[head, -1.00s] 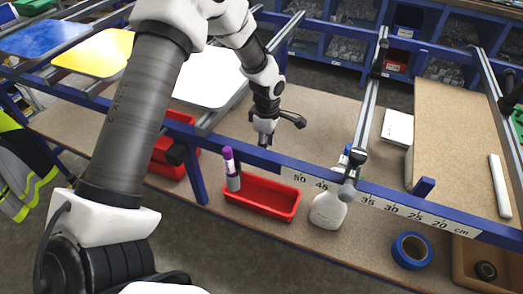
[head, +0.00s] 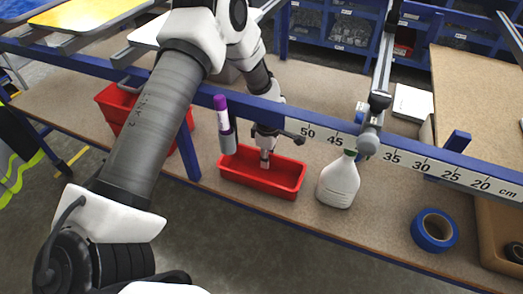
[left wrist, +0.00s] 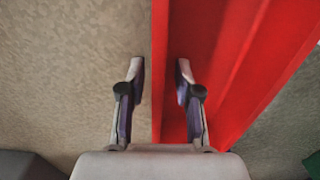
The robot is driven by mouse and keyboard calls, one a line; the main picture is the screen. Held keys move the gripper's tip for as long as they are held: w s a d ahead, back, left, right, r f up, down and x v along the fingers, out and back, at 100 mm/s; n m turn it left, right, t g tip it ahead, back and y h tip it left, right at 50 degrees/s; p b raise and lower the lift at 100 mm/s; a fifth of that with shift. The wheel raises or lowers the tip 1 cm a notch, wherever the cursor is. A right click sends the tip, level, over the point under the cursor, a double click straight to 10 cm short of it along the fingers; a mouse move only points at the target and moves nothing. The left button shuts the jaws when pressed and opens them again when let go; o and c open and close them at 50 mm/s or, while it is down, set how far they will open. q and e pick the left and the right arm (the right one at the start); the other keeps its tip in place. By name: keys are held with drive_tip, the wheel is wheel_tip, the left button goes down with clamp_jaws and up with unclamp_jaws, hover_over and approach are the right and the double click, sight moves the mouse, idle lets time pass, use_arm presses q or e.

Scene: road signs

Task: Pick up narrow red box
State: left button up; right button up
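In the left wrist view the red box (left wrist: 225,70) fills the right side. The two fingers of my left gripper (left wrist: 160,75) are apart, one on each side of the box's near-vertical wall edge. The gripper is open, and I cannot tell whether the fingers touch the wall. My right gripper is not in view.
A white bottle (head: 338,182) is just right of the box, and blue tape (head: 433,230) lies farther right. Another red bin (head: 115,105) is left.

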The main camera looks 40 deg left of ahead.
use_arm(q)
drive_tip(key=shift+r, duration=0.1)
clamp_jaws()
